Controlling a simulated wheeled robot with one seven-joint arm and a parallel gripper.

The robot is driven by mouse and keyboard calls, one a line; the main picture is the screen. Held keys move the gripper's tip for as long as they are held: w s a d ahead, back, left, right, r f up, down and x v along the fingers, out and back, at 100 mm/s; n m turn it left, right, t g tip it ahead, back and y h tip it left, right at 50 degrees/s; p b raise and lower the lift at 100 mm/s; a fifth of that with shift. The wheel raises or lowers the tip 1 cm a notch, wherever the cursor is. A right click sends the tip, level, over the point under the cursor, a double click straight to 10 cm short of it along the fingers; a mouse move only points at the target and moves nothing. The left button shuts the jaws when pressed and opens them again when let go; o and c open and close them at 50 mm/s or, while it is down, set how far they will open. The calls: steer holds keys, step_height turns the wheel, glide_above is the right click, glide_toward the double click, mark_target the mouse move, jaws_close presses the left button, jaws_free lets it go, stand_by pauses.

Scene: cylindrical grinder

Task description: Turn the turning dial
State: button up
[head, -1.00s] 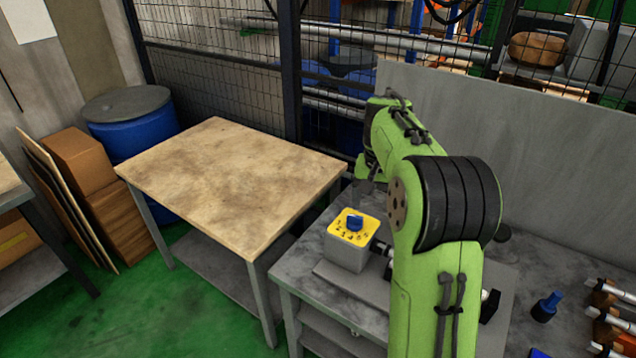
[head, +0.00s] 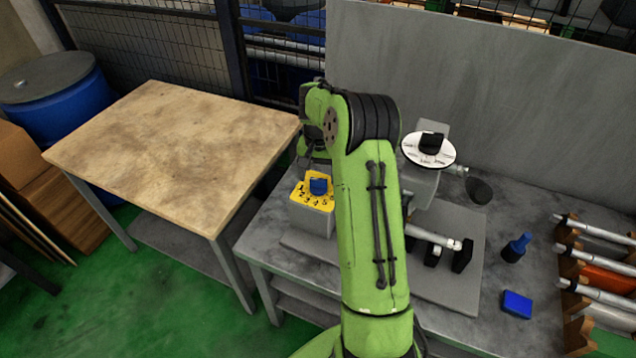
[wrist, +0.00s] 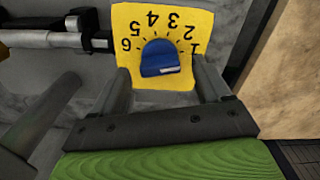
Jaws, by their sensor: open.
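The dial is a blue knob (head: 318,186) on a yellow numbered plate (head: 301,195) on top of a grey box at the left end of the grey bench. In the wrist view the blue knob (wrist: 160,58) sits in front of the two fingers of my gripper (wrist: 164,84), between their lines. The fingers are apart, and I see no clear contact with the knob. The yellow plate (wrist: 127,22) shows numbers around the knob, upside down. In the head view my green arm hides most of the gripper.
A second dial, black on a white round face (head: 428,149), stands right of my arm. A wooden-topped table (head: 170,150) adjoins the bench on the left. A blue-capped bottle (head: 516,248), a blue block (head: 517,304) and racked shafts (head: 600,262) lie right.

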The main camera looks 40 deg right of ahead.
mark_target(319, 180)
steer(key=shift+f, duration=1.6)
steer(key=shift+c, duration=0.4)
steer(key=c, duration=0.9)
steer(key=shift+n, duration=0.3)
steer(key=n, duration=0.5)
steer(key=shift+p, duration=0.3)
steer(key=n, duration=0.6)
steer(key=shift+n, duration=0.3)
steer(key=shift+c, duration=0.2)
